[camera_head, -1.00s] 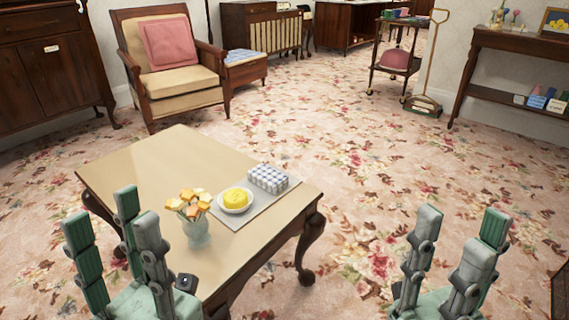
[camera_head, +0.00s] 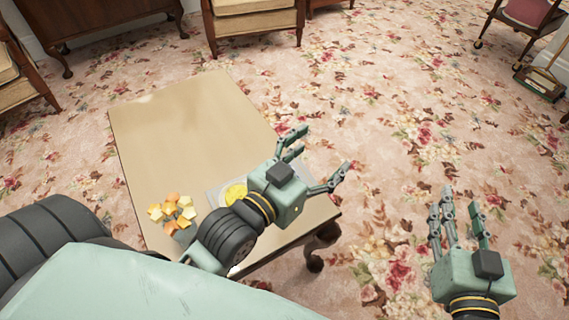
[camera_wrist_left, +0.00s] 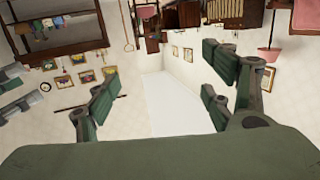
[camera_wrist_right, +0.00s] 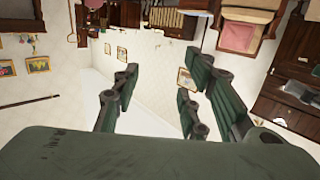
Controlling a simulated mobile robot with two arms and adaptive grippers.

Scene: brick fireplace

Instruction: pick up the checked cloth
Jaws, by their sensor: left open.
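The checked cloth is not visible now; my left gripper and forearm cover the part of the table around the grey mat (camera_head: 212,194). My left gripper (camera_head: 322,152) is over the table's right end, fingers spread and empty, pointing right. In the left wrist view its fingers (camera_wrist_left: 155,92) stand wide apart with only room behind them. My right gripper (camera_head: 458,205) is open and empty above the carpet, right of the table. Its spread fingers also show in the right wrist view (camera_wrist_right: 160,95).
The low wooden table (camera_head: 185,120) has a bare far half. A yellow item (camera_head: 235,193) on the mat is partly behind my left gripper. Orange and cream flowers (camera_head: 172,212) stand left of it. Open flowered carpet (camera_head: 400,130) lies right of the table.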

